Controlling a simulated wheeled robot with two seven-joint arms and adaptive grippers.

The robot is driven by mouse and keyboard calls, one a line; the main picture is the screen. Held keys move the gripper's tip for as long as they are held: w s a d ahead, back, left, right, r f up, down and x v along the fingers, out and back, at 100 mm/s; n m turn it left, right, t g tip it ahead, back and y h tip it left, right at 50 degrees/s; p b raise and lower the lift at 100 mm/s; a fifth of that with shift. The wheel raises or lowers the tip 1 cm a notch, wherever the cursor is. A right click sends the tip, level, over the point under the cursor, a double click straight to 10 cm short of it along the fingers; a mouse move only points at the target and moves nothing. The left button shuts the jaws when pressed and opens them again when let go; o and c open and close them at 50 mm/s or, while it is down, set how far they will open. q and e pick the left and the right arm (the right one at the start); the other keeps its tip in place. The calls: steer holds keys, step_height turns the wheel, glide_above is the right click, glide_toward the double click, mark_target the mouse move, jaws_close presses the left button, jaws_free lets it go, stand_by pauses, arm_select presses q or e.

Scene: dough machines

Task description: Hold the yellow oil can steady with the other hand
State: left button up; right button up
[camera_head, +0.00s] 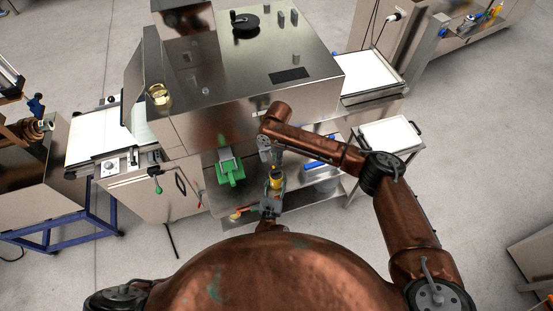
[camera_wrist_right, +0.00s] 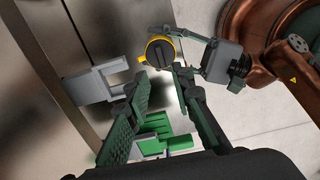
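The yellow oil can (camera_head: 276,182) is in the lower middle of the head view, above the steel shelf. In the right wrist view the can (camera_wrist_right: 160,49) shows end-on, with a dark cap and a yellow rim. My left gripper (camera_head: 271,196) comes up from below; in the right wrist view its fingers (camera_wrist_right: 184,52) lie on either side of the can and appear closed on it. My right gripper (camera_head: 272,164) is just above the can. Its fingers (camera_wrist_right: 162,76) are apart with nothing between them, and the can shows just beyond their tips.
A green object (camera_head: 230,174) lies on the shelf left of the can. A blue item (camera_head: 318,164) lies to the right. The large steel machine (camera_head: 255,75) stands close behind. White trays (camera_head: 390,135) are at the right. A grey bracket-like part (camera_wrist_right: 92,85) is near my right fingers.

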mark_target(276, 171)
steer(key=shift+s+a+f, duration=0.1)
steer(key=shift+a+f, duration=0.05)
steer(key=shift+f, duration=4.05)
steer(key=shift+f, duration=0.2)
